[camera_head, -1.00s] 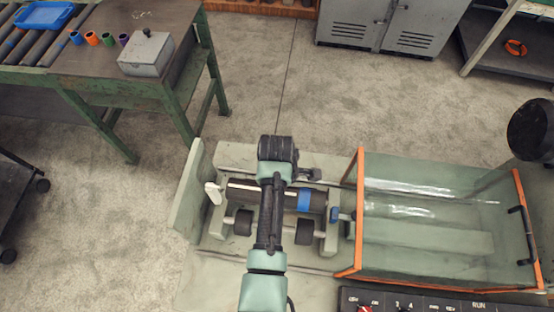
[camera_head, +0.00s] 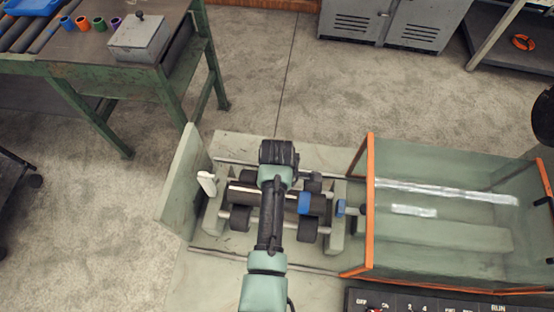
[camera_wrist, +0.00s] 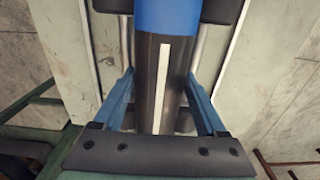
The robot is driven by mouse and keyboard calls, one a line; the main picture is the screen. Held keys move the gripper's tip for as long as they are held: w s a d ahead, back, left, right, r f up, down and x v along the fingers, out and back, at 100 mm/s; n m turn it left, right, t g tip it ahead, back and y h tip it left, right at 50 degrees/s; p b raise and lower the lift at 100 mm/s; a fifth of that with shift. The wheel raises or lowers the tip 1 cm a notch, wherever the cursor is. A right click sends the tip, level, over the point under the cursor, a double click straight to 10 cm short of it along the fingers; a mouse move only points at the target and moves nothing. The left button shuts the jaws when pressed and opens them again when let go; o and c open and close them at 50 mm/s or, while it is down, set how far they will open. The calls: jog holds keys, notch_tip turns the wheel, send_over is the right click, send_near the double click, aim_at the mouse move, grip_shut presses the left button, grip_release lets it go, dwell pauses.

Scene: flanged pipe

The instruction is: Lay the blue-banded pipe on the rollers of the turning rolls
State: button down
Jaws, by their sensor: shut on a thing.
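The blue-banded pipe (camera_head: 289,201) is dark, with a blue band (camera_head: 311,204) toward its right end. It lies lengthwise over the turning rolls (camera_head: 337,232), along the line of the black rollers (camera_head: 307,229). My gripper is over the pipe in the head view, its fingers hidden by my arm. In the wrist view my gripper (camera_wrist: 160,100) has its blue fingers on both sides of the dark pipe (camera_wrist: 150,80), which carries a pale stripe. The blue band (camera_wrist: 168,15) is at the top there. Whether the pipe touches the rollers cannot be told.
A clear guard with an orange frame (camera_head: 370,220) stands right of the rolls. An upright pale plate (camera_head: 184,185) stands at their left. A control panel (camera_head: 450,302) is at the front. A green table (camera_head: 85,62) holds a grey box (camera_head: 143,37) and small coloured rings.

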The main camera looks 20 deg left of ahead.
jog(key=shift+w, duration=0.1)
jog(key=shift+c, duration=0.6)
grip_release()
jog(key=shift+o, duration=0.6)
jog(key=shift+s, duration=0.2)
notch_tip(320, 180, up, 12)
jog(key=p, duration=1.1)
jog(key=shift+p, duration=0.4)
